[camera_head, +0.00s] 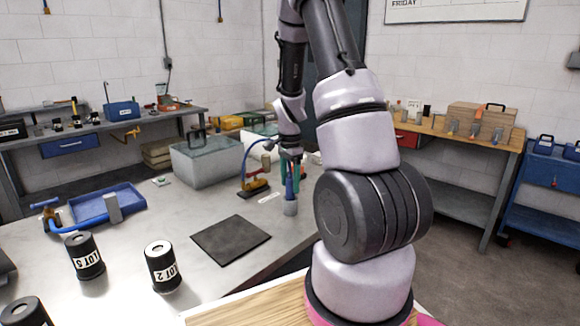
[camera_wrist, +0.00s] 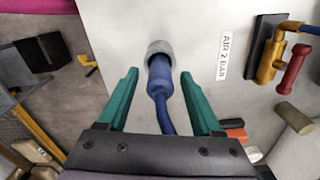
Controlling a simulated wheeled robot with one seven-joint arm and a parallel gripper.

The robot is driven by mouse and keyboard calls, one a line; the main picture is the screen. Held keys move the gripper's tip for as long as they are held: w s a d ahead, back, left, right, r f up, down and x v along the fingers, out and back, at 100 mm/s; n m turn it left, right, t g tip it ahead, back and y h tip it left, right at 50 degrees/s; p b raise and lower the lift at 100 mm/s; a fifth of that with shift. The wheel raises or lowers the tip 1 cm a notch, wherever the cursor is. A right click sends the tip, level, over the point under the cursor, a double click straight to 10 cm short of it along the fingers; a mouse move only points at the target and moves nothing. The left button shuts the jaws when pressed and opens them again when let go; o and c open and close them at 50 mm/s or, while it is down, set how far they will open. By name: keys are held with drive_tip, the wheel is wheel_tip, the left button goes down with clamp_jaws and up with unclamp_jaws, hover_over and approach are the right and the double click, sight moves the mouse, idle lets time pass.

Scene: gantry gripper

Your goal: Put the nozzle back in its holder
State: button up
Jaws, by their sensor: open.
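The blue nozzle (camera_wrist: 160,78) stands upright with its lower end inside the grey round holder (camera_wrist: 159,47), and a blue hose runs from its back under my gripper. In the head view the nozzle (camera_head: 289,188) shows above the grey holder (camera_head: 290,208) near the bench's right edge. My gripper (camera_wrist: 160,74) is open, its green fingers on either side of the nozzle with a gap on both sides. In the head view my gripper (camera_head: 290,179) points down over the holder. How deep the nozzle sits is hidden.
A brass valve with a red handle (camera_wrist: 293,67) stands right of the holder, beside an "AIR 2 BAR" label (camera_wrist: 224,57). A black mat (camera_head: 231,241), "LOT" canisters (camera_head: 162,267), a blue tray (camera_head: 105,204) and a grey bin (camera_head: 207,163) share the bench.

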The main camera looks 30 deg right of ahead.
wheel_tip(320, 180, up, 10)
drive_tip(key=shift+r, duration=0.25)
drive_tip(key=s+a+r+n+t+y, duration=0.1)
drive_tip(key=s+a+r+n+t, duration=0.2)
drive_tip(key=s+a+r+n, duration=0.3)
drive_tip(key=s+a+r+n+t+y, duration=0.1)
drive_tip(key=s+a+r+n+t, duration=0.3)
drive_tip(key=s+r, duration=0.9)
drive_tip(key=a+r+n, duration=0.1)
drive_tip(key=a+n, duration=0.1)
drive_tip(key=a, duration=0.1)
drive_tip(key=shift+s+a+r, duration=0.15)
drive_tip(key=shift+s+a, duration=0.05)
drive_tip(key=shift+s, duration=0.1)
